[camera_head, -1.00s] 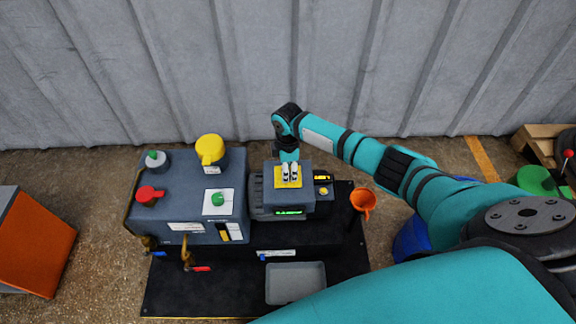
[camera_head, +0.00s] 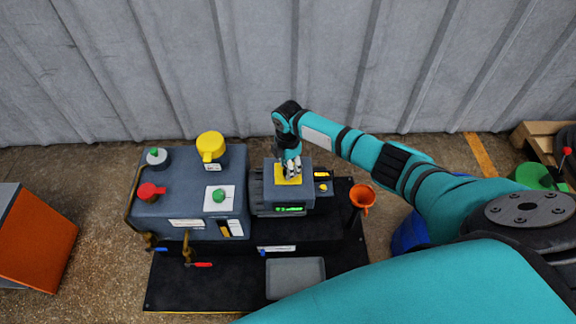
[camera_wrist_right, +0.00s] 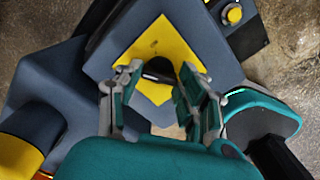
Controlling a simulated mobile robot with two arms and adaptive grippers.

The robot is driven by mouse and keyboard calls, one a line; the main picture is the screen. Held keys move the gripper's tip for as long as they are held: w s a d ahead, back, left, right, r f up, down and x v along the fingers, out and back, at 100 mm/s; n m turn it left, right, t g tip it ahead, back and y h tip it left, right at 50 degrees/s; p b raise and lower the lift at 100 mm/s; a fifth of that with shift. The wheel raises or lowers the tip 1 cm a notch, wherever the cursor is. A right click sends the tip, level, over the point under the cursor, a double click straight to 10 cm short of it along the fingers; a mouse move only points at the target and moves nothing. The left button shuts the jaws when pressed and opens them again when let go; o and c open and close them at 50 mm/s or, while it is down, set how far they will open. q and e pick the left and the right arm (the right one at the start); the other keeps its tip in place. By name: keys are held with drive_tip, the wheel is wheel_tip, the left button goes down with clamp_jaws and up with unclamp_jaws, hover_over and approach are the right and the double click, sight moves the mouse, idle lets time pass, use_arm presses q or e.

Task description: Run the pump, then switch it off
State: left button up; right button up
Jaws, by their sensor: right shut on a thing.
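The pump unit is a blue-grey box with a yellow plate (camera_head: 280,180) on top and a lit green display (camera_head: 291,209) on its front. My right gripper (camera_head: 291,170) points down over this plate. In the right wrist view, a dark knob (camera_wrist_right: 158,69) stands on the yellow plate (camera_wrist_right: 152,47), between the fingers of my right gripper (camera_wrist_right: 162,82), which is shut on it. In the head view the fingers hide the knob. The display text is too small to read. My left gripper is not in view.
Left of it stands a larger grey housing (camera_head: 180,210) with a red knob (camera_head: 151,191), a yellow cap (camera_head: 211,146) and a green button (camera_head: 219,195). An orange funnel (camera_head: 362,196) is on the right. A grey tray (camera_head: 296,278) lies in front.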

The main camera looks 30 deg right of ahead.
drive_tip(key=o, duration=1.2)
drive_tip(key=shift+c, duration=0.2)
drive_tip(key=shift+r, duration=0.1)
wheel_tip(320, 180, up, 12)
drive_tip(key=shift+a, duration=0.1)
